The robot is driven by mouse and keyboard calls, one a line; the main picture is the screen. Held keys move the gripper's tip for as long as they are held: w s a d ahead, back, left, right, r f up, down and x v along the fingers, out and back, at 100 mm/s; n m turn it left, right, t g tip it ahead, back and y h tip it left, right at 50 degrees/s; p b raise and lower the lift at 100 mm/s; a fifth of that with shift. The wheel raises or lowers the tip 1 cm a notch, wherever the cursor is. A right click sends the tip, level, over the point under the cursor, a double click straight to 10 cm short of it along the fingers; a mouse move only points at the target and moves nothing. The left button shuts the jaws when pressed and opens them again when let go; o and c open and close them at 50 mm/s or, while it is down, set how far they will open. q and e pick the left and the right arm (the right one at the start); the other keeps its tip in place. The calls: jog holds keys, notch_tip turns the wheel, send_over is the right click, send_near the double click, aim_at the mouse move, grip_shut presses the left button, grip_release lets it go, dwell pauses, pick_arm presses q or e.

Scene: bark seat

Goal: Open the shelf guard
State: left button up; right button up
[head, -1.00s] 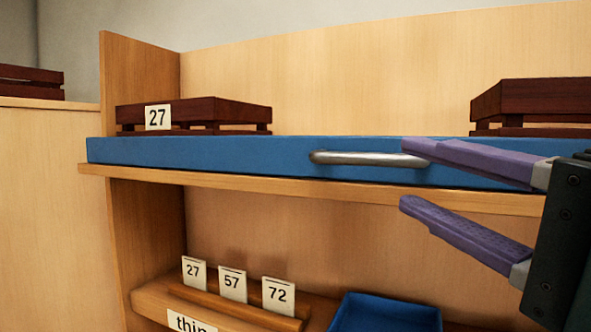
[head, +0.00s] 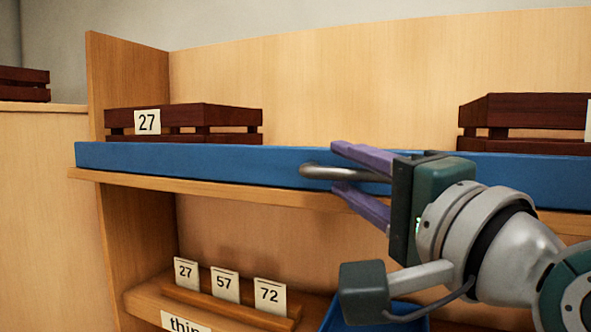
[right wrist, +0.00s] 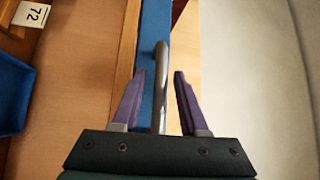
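The shelf guard is a long blue bar (head: 230,164) along the front edge of the upper shelf. It shows as a vertical blue strip in the right wrist view (right wrist: 152,50). A metal handle (head: 316,171) is fixed on its front face. My right gripper (head: 337,167) is at the handle, with one purple finger above it and one below. In the right wrist view the handle (right wrist: 160,75) runs between the two fingers of the gripper (right wrist: 166,75), with gaps on both sides. The right gripper is open. My left gripper is not in view.
Dark wooden crates stand behind the guard, one at left labelled 27 (head: 185,120) and one at right (head: 525,118). Below, a ledge holds number cards 27, 57 and 72 (head: 269,296). A blue bin (head: 335,318) is partly hidden by my arm. A wooden side panel (head: 130,80) stands at left.

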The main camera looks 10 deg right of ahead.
grip_shut()
dwell(0.4)
jog(key=shift+s+f+b, duration=0.1)
jog(key=shift+f+b, duration=0.2)
jog(key=shift+b, duration=0.35)
notch_tip(320, 180, down, 7)
jog(key=n+g+y+b, duration=0.7)
jog(key=n+y+b, duration=1.3)
jog(key=n+b, duration=0.9)
jog(key=shift+r+n+b, duration=0.2)
jog(key=shift+n+b, duration=0.1)
jog(key=shift+b, duration=0.85)
jog(key=shift+n+g+y, duration=0.3)
jog(key=shift+n+g, duration=0.1)
jog(key=shift+g, duration=0.2)
